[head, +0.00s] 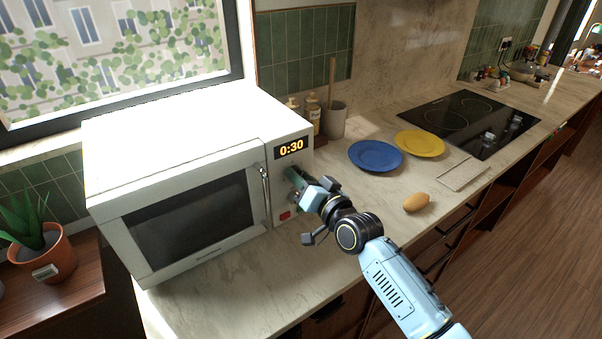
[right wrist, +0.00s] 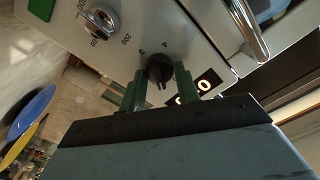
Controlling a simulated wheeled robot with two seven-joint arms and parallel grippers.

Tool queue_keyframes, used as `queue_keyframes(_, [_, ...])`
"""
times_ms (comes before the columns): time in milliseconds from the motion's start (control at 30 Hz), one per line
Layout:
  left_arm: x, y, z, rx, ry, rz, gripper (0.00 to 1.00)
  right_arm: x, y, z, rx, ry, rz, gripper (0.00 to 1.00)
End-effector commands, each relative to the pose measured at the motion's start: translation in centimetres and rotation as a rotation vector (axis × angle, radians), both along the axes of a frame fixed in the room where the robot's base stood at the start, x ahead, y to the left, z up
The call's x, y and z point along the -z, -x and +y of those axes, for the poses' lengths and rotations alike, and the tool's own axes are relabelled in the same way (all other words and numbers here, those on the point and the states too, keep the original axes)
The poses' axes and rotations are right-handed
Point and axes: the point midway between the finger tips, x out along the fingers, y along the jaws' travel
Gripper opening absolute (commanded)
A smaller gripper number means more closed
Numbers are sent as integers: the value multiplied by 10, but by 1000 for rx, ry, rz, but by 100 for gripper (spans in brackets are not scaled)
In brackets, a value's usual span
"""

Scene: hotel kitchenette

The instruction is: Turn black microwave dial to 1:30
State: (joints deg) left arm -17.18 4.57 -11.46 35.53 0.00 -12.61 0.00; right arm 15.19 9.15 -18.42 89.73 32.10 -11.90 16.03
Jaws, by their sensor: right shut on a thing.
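The white microwave (head: 190,130) stands on the counter, door closed, and its display (head: 291,148) reads 0:30. The black dial (right wrist: 160,67) shows in the right wrist view on the front panel, near printed numbers. My right gripper (head: 295,179) reaches the panel just below the display. In the right wrist view its two green fingers (right wrist: 159,84) are shut on the black dial, one on each side. In the head view the gripper hides the dial. My left gripper is not in view.
A silver dial (right wrist: 102,18) sits beside the black one, and the metal door handle (head: 265,186) runs close by. A blue plate (head: 375,156), a yellow plate (head: 420,143) and a potato-like item (head: 416,202) lie on the counter to the right.

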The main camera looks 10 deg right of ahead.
Motion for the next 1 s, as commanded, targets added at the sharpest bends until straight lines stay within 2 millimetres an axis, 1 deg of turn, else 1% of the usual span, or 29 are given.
queue_keyframes(200, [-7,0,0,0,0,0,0,0,0,0,0,-192,80,9])
queue_keyframes(600, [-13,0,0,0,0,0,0,1,0,-1,0,-540,221,9])
queue_keyframes(800, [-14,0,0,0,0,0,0,2,0,-1,0,-691,283,9])
queue_keyframes(1000, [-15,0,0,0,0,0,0,3,0,-1,1,-803,330,9])
